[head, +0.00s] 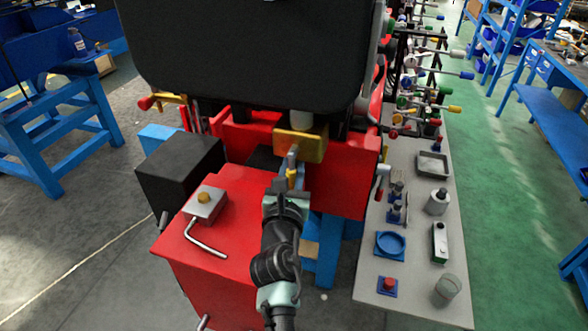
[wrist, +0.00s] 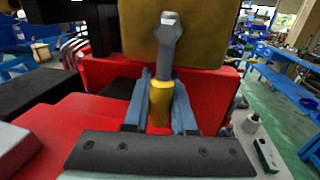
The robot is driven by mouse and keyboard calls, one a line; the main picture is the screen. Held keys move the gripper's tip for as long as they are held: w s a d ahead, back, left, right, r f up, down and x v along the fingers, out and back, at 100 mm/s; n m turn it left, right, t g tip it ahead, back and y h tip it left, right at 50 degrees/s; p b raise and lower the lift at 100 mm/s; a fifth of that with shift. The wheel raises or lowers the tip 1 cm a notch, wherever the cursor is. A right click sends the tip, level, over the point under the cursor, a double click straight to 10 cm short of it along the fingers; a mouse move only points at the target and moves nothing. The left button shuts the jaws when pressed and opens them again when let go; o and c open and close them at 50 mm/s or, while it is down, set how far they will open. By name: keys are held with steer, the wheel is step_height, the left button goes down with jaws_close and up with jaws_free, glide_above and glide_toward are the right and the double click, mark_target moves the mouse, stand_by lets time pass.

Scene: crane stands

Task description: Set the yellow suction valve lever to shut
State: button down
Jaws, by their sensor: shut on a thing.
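The yellow suction valve lever (head: 292,174) hangs from a brass-yellow valve block (head: 302,145) on the red machine. In the wrist view, the lever's yellow grip (wrist: 161,100) stands between the fingers, and its grey metal arm (wrist: 168,50) rises to a bolt head in front of the block. My gripper (head: 289,186) is shut on the yellow grip, with one blue-grey finger on each side. The lever points down from its pivot, toward me. The lower end of the grip is partly hidden by the gripper body.
A black panel (head: 250,50) overhangs just above the valve. A red cabinet (head: 220,250) with a bent metal handle (head: 206,240) stands at left, with a black box (head: 178,172) behind it. A grey bench (head: 410,280) with small parts and several coloured levers runs along the right.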

steer(key=shift+w+a+f+m+b, duration=0.15)
steer(key=shift+a+m+b, duration=0.3)
steer(key=shift+m+b, duration=0.4)
steer(key=shift+a+r+m+t+b, duration=0.2)
steer(key=shift+r+m+t+b, duration=0.1)
steer(key=shift+m, duration=0.15)
steer(key=c, duration=0.7)
jaws_free()
steer(key=shift+c, duration=0.2)
steer(key=s, duration=0.4)
steer(key=s+a, duration=0.1)
steer(key=s, duration=0.7)
steer(key=shift+s+a+f, duration=0.3)
steer(key=shift+s, duration=0.1)
